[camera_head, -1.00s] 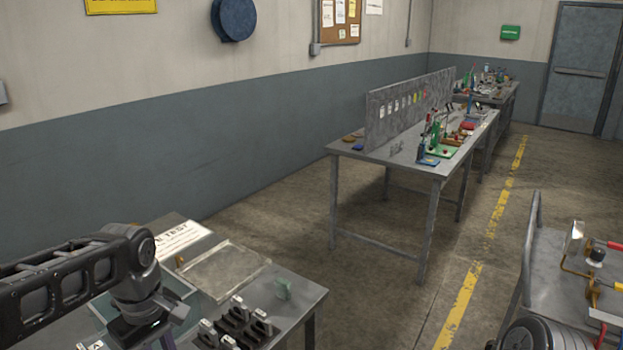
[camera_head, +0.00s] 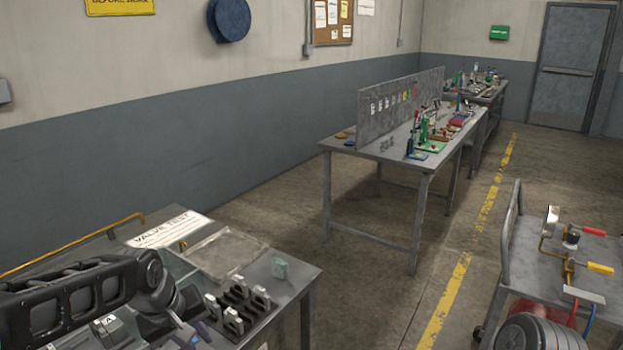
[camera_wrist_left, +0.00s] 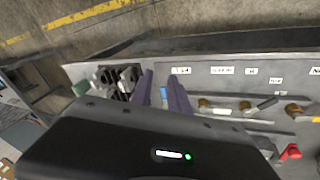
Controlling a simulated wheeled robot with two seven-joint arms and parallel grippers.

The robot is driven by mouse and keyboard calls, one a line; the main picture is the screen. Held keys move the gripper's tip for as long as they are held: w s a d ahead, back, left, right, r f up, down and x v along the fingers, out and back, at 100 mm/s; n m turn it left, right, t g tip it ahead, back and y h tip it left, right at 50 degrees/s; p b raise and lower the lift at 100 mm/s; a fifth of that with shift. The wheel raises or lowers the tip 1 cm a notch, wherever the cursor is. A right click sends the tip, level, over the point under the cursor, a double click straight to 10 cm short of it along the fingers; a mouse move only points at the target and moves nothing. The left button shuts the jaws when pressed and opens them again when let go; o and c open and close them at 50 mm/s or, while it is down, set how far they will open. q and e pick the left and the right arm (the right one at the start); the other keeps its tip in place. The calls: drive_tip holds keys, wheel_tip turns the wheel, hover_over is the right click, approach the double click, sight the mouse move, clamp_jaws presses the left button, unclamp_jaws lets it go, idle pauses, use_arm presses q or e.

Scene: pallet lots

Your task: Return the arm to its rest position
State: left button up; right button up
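My left arm reaches in from the lower left of the head view, over the near bench (camera_head: 290,285). The fingers are over or beside the bench, near a black rack (camera_wrist_left: 118,82) with pale parts. In the head view, the gripper is mostly hidden by my own arm at the bottom edge. My right gripper is in neither current view.
A cart (camera_head: 530,258) with tools stands at right. Open floor (camera_head: 375,270) lies between.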

use_arm(q)
drive_tip(key=s+d+f+m+h, duration=0.1)
drive_tip(key=s+d+f+m, duration=0.15)
drive_tip(key=d+f, duration=0.6)
drive_tip(key=s+d+f+m+h, duration=0.1)
drive_tip(key=d+f+m, duration=0.2)
drive_tip(key=f, duration=1.1)
drive_tip(key=s+d+f+g, duration=0.1)
drive_tip(key=s+f, duration=0.5)
drive_tip(key=s, duration=0.3)
drive_tip(key=s+d+f+g, duration=0.2)
drive_tip(key=s+f, duration=0.5)
drive_tip(key=s, duration=0.3)
drive_tip(key=shift+s+d+f+n+h, duration=0.2)
drive_tip(key=shift+d+f+n+h, duration=0.1)
drive_tip(key=shift+n+h, duration=0.1)
drive_tip(key=shift+a, duration=0.15)
